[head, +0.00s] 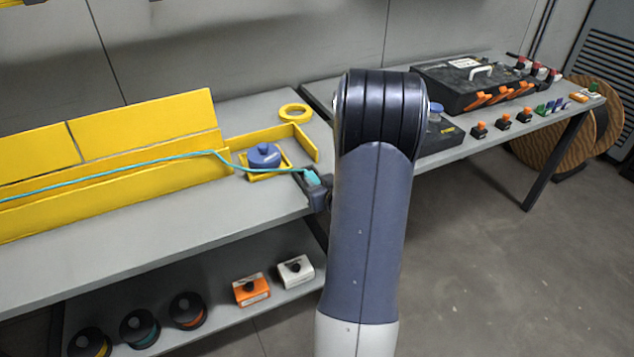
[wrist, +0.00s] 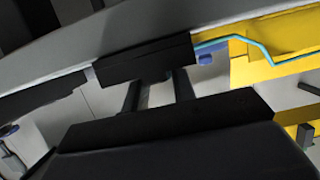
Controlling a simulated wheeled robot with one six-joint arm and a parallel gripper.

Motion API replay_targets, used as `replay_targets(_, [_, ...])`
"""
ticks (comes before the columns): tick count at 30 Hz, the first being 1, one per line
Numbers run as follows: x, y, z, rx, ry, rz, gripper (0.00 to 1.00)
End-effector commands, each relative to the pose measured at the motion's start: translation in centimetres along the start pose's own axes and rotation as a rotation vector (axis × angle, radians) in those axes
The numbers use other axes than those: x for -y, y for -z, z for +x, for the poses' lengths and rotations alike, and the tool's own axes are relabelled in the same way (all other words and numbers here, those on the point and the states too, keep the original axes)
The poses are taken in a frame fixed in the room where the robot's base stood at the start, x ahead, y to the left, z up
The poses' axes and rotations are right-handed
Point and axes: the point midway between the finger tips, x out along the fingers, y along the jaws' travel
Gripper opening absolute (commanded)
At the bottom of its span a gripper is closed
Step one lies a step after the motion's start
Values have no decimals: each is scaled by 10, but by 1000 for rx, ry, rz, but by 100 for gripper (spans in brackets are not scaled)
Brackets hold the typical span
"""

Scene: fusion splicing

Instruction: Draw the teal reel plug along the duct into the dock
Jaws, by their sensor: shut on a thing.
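The teal reel plug (head: 312,177) is at the right end of the near bench, held in my gripper (head: 313,186). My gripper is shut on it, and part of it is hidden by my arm. A teal cable (head: 110,172) runs left from the plug, past the blue lidded thing, and along the yellow duct (head: 120,190). In the wrist view, my gripper's dark fingers (wrist: 158,92) are in the middle, and the teal cable (wrist: 267,52) bends across the yellow duct (wrist: 290,35). The plug is not clear there. I cannot tell which thing is the dock.
A blue lidded thing (head: 264,155) sits in a yellow holder, with a yellow ring (head: 295,113) behind it. Low yellow walls (head: 306,142) stand beside them. The second bench holds a black case (head: 475,84) and several small parts. Reels (head: 140,328) and boxes (head: 251,290) sit on the lower shelf.

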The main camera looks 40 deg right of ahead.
Motion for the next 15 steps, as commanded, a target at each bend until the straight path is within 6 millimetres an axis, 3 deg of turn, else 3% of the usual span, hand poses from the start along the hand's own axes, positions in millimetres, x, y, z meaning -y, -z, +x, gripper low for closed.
replay_targets(9, [0, 0, 0, -1, 0, 0, 50])
replay_targets(15, [0, 0, 0, 1, 0, 0, 51])
